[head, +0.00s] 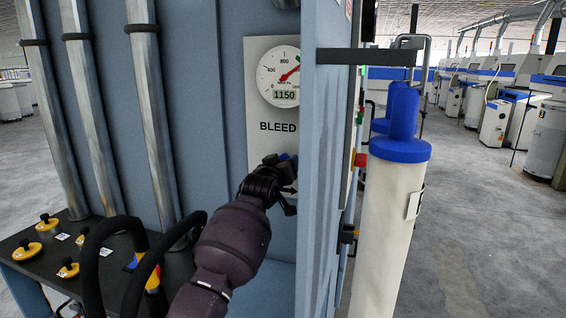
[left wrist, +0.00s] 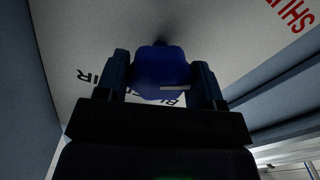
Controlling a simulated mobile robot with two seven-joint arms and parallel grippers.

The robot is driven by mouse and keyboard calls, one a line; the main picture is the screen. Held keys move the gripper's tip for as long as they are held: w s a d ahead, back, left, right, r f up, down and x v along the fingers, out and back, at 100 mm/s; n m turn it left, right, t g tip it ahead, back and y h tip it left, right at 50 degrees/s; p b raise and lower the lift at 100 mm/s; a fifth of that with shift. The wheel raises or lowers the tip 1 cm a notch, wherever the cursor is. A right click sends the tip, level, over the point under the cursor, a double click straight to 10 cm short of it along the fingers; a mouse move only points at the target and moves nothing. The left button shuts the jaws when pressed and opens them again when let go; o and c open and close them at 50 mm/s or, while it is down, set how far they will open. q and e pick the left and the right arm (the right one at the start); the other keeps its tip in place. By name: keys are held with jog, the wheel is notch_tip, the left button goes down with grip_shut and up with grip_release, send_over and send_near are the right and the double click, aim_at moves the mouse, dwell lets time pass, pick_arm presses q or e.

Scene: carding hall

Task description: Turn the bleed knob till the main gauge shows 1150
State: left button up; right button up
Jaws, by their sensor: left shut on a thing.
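The main gauge (head: 280,77) is a round white dial on the pale panel (head: 255,145) above the word BLEED. Its digital window reads 1150 and its red needle points to the upper right. My left gripper (head: 287,165) is at the panel below that word. In the left wrist view my left gripper (left wrist: 160,85) has one finger on each side of the blue bleed knob (left wrist: 160,66) and is shut on it. In the head view the gripper hides most of the knob. My right gripper is in neither view.
A blue cabinet wall (head: 312,200) stands close on the right of the panel. Grey pipes (head: 155,110) rise on the left above a dark shelf with yellow knobs (head: 47,222). White cylinders with blue caps (head: 400,150) stand beyond the wall.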

pick_arm(q)
jog(key=o, duration=0.9)
jog(key=b+v, duration=0.1)
jog(key=v, duration=0.9)
jog(key=shift+s, duration=0.4)
jog(key=shift+a, duration=0.1)
